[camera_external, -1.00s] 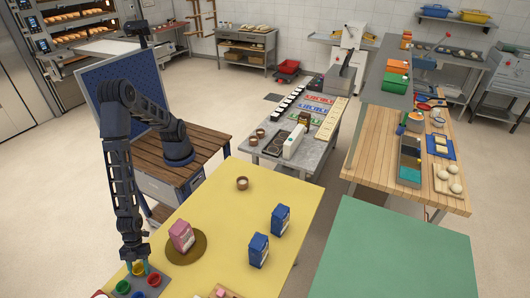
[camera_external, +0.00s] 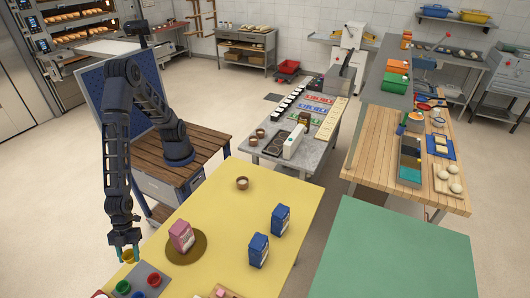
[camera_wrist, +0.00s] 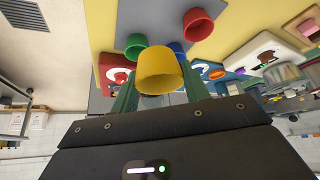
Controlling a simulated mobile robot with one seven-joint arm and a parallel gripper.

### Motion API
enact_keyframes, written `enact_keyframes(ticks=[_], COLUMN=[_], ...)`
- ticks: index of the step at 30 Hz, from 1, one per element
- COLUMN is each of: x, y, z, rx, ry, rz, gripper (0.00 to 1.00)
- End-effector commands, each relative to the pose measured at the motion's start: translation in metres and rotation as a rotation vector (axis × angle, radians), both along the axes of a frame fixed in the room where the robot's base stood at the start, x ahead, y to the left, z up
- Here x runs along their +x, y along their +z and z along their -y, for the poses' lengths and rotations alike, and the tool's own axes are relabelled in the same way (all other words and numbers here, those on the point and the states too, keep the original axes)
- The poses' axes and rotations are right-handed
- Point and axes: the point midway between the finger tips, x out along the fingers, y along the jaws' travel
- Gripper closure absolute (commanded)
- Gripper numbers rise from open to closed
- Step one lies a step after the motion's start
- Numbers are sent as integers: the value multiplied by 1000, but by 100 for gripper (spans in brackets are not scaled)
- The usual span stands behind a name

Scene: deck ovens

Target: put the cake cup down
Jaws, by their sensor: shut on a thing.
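The yellow cake cup (camera_external: 129,257) is held between the fingers of my gripper (camera_external: 123,252), which is shut on it. In the wrist view the yellow cup (camera_wrist: 158,75) is large and centred between the teal fingers. The cup is off the grey tray (camera_external: 151,267), above and beyond its upper-left edge in the outside view. A green cup (camera_external: 123,288), a red cup (camera_external: 154,280) and a blue cup (camera_external: 139,295) stand on the tray. The red cup (camera_wrist: 198,24), green cup (camera_wrist: 135,42) and part of the blue cup (camera_wrist: 177,47) show in the wrist view.
The tray is on the yellow table (camera_external: 225,220). A pink bag (camera_external: 181,237) stands on a round brown mat (camera_external: 199,246). Two blue bags (camera_external: 280,219) (camera_external: 259,250) and a small brown bowl (camera_external: 242,183) also stand there. The table between them is bare.

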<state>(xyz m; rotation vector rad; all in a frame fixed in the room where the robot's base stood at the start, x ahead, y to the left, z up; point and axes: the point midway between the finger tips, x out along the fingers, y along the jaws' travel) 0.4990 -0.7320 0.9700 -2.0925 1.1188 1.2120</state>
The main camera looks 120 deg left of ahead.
Motion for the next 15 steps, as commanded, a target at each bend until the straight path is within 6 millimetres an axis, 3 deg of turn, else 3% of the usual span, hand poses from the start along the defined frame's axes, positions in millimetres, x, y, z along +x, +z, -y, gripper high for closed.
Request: enact_keyframes(ticks=[1,6,15], x=[0,0,1], y=[15,51,85], z=[1,1,0], rx=[-4,-4,-1], ry=[0,0,1], rz=[1,1,0], gripper=[76,76,76])
